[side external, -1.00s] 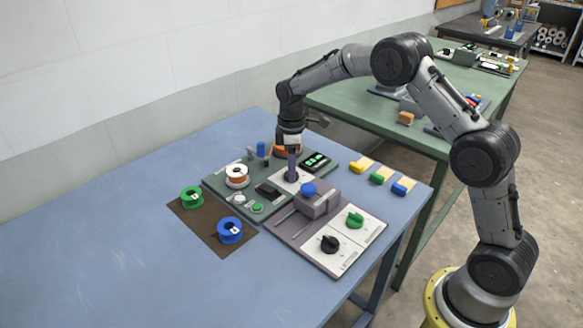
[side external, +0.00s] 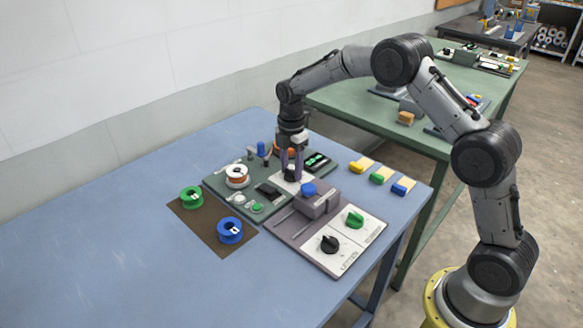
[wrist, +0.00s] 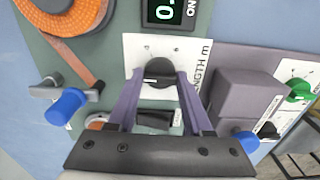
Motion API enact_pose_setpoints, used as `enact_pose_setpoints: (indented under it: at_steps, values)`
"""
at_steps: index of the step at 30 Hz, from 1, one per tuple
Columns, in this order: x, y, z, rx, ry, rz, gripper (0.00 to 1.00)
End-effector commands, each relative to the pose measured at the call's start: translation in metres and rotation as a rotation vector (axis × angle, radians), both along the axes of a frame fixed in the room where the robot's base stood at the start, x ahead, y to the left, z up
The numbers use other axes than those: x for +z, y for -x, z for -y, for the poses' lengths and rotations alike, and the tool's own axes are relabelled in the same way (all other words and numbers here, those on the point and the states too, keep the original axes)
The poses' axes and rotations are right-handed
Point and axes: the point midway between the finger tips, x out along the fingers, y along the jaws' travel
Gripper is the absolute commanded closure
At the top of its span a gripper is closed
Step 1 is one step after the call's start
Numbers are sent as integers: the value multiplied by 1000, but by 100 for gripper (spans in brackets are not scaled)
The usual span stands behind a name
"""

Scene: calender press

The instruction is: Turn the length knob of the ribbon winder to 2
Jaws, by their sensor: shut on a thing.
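The ribbon winder is a green panel (side external: 216,183) on the blue table. Its black length knob (wrist: 160,69) sits on a white plate (wrist: 197,50) lettered "LENGTH m". My gripper (wrist: 161,80) is over the plate with its two purple fingers shut on the knob, one on each side. In the side external view my gripper (side external: 291,177) points down at the plate (side external: 306,187), and the knob is largely hidden between the fingers. The display (wrist: 168,10) above the knob shows green digits starting with "0."; the rest is cut off. The scale marks are too small to read.
An orange ribbon spool (wrist: 62,14) and a blue-handled lever (wrist: 66,106) are left of the knob. A grey-purple press (side external: 319,205) with a blue knob stands close to the right. Green (side external: 191,197) and blue (side external: 230,231) spools lie on a brown mat. The table front is clear.

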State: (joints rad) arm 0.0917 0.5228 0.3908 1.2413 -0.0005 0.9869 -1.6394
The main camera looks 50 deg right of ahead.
Motion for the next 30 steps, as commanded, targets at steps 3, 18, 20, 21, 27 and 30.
enact_pose_setpoints:
  at_steps: [3, 18, 20, 21, 27, 30]
  values:
    - [2, -1, -1, 23, -2, 4, 100]
    - [2, -1, -1, 41, -1, 4, 100]
    - [2, -1, -1, 41, -1, 4, 39]
    - [2, -1, -1, 40, 0, 4, 32]
    - [1, 0, 0, 39, 0, 2, 19]
    - [1, 0, 0, 39, 0, 1, 19]
